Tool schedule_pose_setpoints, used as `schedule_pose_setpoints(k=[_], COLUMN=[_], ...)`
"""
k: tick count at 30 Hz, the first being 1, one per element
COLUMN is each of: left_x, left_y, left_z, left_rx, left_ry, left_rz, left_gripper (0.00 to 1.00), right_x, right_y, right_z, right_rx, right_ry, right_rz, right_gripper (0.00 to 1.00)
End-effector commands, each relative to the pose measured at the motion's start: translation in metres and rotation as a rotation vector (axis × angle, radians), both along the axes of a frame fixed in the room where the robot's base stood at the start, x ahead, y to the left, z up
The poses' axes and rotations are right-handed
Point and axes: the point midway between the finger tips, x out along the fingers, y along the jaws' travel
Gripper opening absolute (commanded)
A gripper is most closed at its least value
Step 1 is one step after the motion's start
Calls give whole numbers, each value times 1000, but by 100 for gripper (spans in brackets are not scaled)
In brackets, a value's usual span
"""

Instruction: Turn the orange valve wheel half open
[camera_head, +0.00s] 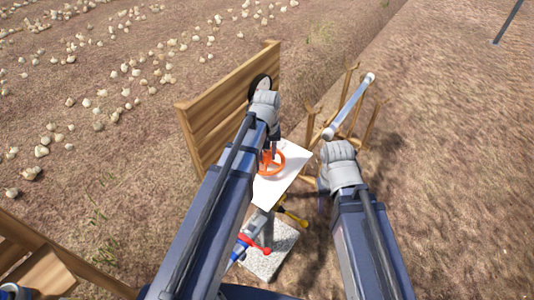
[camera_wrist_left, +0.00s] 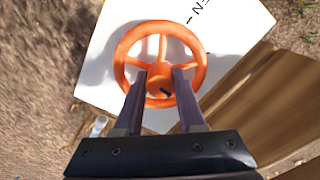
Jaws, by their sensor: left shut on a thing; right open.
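The orange valve wheel (camera_wrist_left: 196,62) sits in front of a white panel (camera_wrist_left: 108,45) with dark markings. In the head view the wheel (camera_head: 281,160) is partly hidden by my left arm. My left gripper (camera_wrist_left: 162,80) reaches into the wheel, its two fingers on either side of the hub region, shut on the wheel. In the head view the left gripper (camera_head: 268,155) is mostly hidden by its wrist. A dark mark shows on the hub. My right gripper (camera_head: 322,203) is open and to the right of the panel, apart from the wheel; its fingers are barely visible.
A wooden board (camera_head: 222,110) stands behind the left gripper. A wooden rack with a pale bar (camera_head: 350,105) stands at the right. A red-handled valve (camera_head: 252,244) and a yellow handle (camera_head: 293,217) sit below the panel near a stone block (camera_head: 268,258). Onions lie on the soil at upper left.

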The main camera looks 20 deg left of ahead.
Motion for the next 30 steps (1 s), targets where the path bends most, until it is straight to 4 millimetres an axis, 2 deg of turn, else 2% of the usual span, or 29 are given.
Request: schedule_pose_setpoints(k=[10,25,26,30], left_x=[0,0,0,0], left_y=[0,0,0,0], left_z=[0,0,0,0], left_rx=[0,0,0,0], left_ry=[0,0,0,0], left_rz=[106,120,120,120], left_gripper=[0,0,41,57], right_x=[0,0,0,0], right_y=[0,0,0,0], right_z=[0,0,0,0], right_rx=[0,0,0,0], right_ry=[0,0,0,0], right_rz=[0,0,0,0], right_gripper=[50,50,50,50])
